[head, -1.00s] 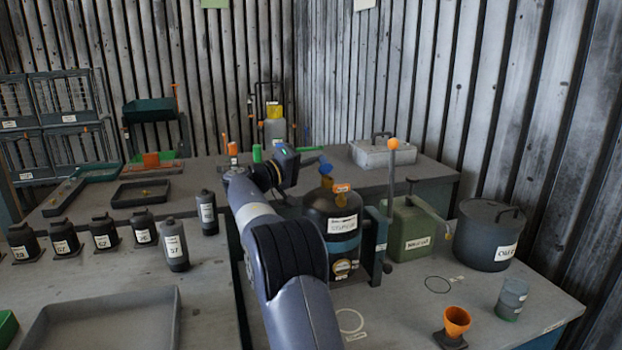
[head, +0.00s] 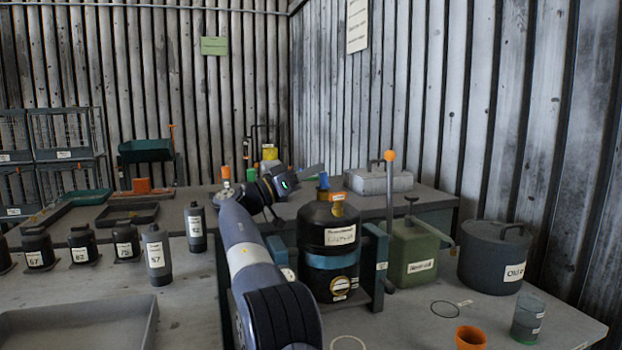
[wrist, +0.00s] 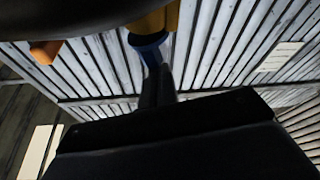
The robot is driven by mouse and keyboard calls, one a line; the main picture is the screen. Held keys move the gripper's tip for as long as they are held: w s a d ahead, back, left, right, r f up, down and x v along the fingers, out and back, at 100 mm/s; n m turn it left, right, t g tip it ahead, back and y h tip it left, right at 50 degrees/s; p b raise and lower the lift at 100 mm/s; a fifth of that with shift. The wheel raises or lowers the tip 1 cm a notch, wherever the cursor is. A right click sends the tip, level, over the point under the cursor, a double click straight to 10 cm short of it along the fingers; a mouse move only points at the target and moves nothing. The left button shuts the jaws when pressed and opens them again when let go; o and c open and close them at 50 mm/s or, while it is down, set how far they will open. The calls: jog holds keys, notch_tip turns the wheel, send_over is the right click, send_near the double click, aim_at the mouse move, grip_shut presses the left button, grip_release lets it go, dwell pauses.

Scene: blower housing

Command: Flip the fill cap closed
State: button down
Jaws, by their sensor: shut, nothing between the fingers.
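A black drum (head: 312,221) with a teal band and white labels stands upright in a blue-grey stand on the bench. On its top are a yellow and orange fitting (head: 338,197) and a small upright blue piece (head: 324,181), which looks like the fill cap. In the wrist view the blue piece (wrist: 149,42) sits at the end of a yellow part (wrist: 156,18). My gripper (head: 318,168) is shut and empty beside the blue piece. In the wrist view its dark fingers (wrist: 156,72) point at the blue piece; I cannot tell whether they touch.
A post with an orange ball (head: 389,156) rises right of the drum. A green can (head: 408,255), a dark lidded pot (head: 492,260), a grey cup (head: 527,320) and an orange funnel (head: 470,338) stand farther right. Dark bottles (head: 157,255) stand left. A grey case (head: 375,181) is behind.

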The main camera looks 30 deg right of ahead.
jog(key=shift+a, duration=0.1)
jog(key=v, duration=0.7)
jog(key=shift+p, duration=0.4)
